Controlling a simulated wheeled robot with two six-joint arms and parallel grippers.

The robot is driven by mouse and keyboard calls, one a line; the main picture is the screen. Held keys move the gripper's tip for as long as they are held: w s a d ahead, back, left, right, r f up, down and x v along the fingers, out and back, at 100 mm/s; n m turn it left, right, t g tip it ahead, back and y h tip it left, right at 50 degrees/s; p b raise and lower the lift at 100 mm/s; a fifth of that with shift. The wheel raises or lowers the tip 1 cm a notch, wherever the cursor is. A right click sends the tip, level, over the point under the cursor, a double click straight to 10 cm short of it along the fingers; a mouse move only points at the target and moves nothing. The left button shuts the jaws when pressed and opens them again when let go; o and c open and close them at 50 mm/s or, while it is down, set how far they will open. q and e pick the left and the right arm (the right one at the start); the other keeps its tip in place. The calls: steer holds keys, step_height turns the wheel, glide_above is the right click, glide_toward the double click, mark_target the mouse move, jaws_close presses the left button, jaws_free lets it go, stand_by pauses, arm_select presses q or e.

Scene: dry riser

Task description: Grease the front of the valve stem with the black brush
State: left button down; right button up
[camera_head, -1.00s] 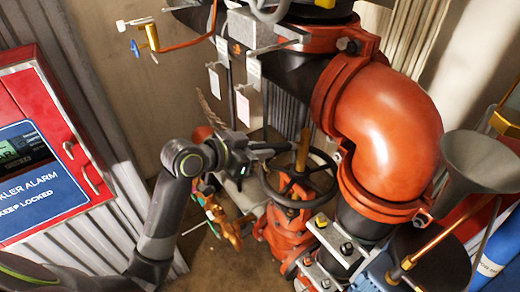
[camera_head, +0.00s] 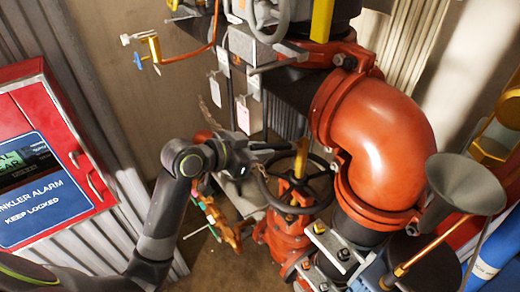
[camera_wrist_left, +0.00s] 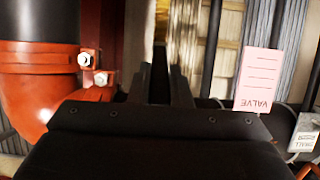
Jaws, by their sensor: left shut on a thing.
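My left gripper (camera_head: 268,149) reaches in from the left, just above the black handwheel (camera_head: 265,190). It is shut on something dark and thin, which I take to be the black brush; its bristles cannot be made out. The yellowish valve stem (camera_head: 301,160) stands up through the wheel, close to the right of the gripper's tip. I cannot tell whether they touch. In the left wrist view the dark fingers (camera_wrist_left: 168,88) are close together, and a blurred golden-brown upright (camera_wrist_left: 178,28), possibly the stem, shows beyond them. My right gripper is out of view.
A large red pipe elbow (camera_head: 375,140) stands right of the stem. A grey funnel (camera_head: 466,184) is further right. A red alarm box (camera_head: 45,150) is at the left. Hanging tags, one pink (camera_wrist_left: 257,78) reading "VALVE", are near the gripper. A red valve body (camera_head: 290,235) sits below the wheel.

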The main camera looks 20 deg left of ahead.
arm_select(q)
steer(key=shift+f, duration=0.1)
steer(key=shift+f+b, duration=1)
steer(key=shift+f, duration=0.35)
steer(key=shift+f+b, duration=0.95)
steer(key=shift+f, duration=0.5)
steer(key=shift+f+b, duration=1)
steer(key=shift+f, duration=0.35)
